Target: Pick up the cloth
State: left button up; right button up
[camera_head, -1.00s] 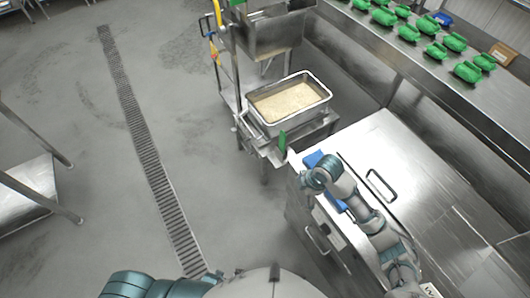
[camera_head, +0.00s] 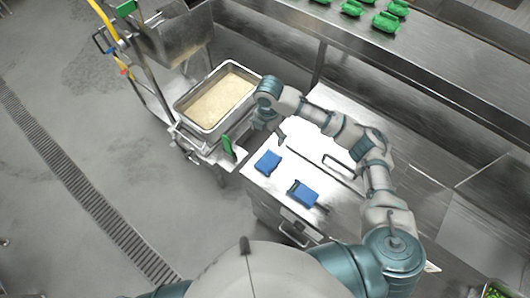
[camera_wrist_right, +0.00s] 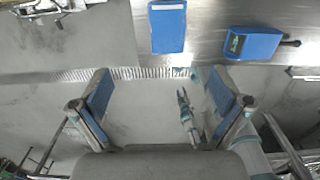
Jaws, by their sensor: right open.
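A flat blue cloth (camera_head: 268,162) lies on the steel counter near its left edge. It also shows in the right wrist view, at the top (camera_wrist_right: 168,27). My right gripper (camera_head: 280,132) is above the counter, just behind the cloth in the head view. Its two fingers (camera_wrist_right: 160,105) are spread wide with nothing between them, and it is apart from the cloth. What looks like my left gripper (camera_wrist_right: 183,97) shows small and low in the wrist view; its jaw state is unclear.
A blue tool with a dark handle (camera_head: 303,193) lies beside the cloth, nearer the counter front. A metal pan of rice (camera_head: 194,124) stands left of my right gripper. A counter handle (camera_head: 338,166) sticks up to the right.

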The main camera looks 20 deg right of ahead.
send_over(269, 159)
jog(key=f, duration=0.7)
jog(key=f+p, duration=0.1)
jog(key=f, duration=0.3)
jog(key=shift+w, duration=0.4)
jog(key=shift+s+f, duration=0.15)
jog(key=shift+f, duration=0.05)
jog(key=shift+s+f+p, duration=0.15)
jog(key=shift+f+p, duration=0.05)
jog(key=shift+f, duration=1)
jog(key=shift+s+f+p, duration=0.15)
jog(key=shift+f+p, duration=0.05)
jog(key=shift+f, duration=0.95)
jog(key=c, duration=1.1)
